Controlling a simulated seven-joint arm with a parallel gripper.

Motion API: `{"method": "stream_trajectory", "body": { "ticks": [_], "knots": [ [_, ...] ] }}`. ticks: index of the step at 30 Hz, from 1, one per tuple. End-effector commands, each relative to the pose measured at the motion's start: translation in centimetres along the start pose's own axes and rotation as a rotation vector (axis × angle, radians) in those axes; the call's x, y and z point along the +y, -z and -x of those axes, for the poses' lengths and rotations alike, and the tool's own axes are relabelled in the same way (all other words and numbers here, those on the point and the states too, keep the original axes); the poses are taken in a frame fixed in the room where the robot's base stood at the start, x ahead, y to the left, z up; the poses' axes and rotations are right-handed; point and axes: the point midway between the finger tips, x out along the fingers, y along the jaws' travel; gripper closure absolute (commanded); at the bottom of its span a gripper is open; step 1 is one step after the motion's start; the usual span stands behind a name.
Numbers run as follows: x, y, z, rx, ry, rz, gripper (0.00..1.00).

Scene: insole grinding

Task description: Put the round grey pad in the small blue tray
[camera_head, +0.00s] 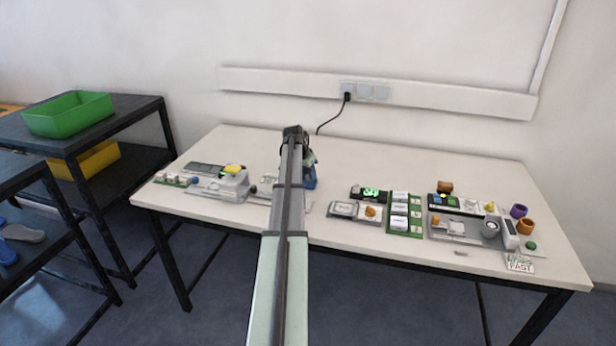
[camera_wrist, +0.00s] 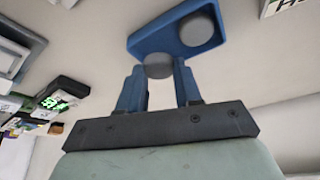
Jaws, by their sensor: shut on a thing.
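My gripper (camera_wrist: 158,68) has blue fingers and is shut on a round grey pad (camera_wrist: 158,66), held between the fingertips in the wrist view. The small blue tray (camera_wrist: 166,34) lies just beyond the fingertips. A second round grey disc (camera_wrist: 196,29) shows in the tray, at its right side. The held pad overlaps the tray's near edge in the picture; its height above the tray cannot be told. In the head view, the blue tray (camera_head: 311,183) peeks out right of my arm, which hides the pad and most of the gripper.
The white table (camera_head: 330,150) has clear room at the back. A grey device (camera_head: 232,185) stands left of my arm. Right are a lit green display (camera_head: 371,193), a green rack of white boxes (camera_head: 399,212) and orange and purple cups (camera_head: 525,226). A black cable hangs from the wall socket.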

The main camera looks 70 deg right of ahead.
Motion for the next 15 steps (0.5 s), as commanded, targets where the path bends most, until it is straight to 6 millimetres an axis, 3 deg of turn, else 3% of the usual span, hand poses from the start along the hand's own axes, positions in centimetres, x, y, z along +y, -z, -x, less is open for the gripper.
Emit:
{"method": "stream_trajectory", "body": {
  "ticks": [3, 15],
  "knots": [
    [0.01, -0.51, -1.17, -0.001, -0.001, 0.000, 0.99],
    [-0.01, -0.63, -1.49, 0.000, 0.000, 0.000, 0.99]
  ]
}}
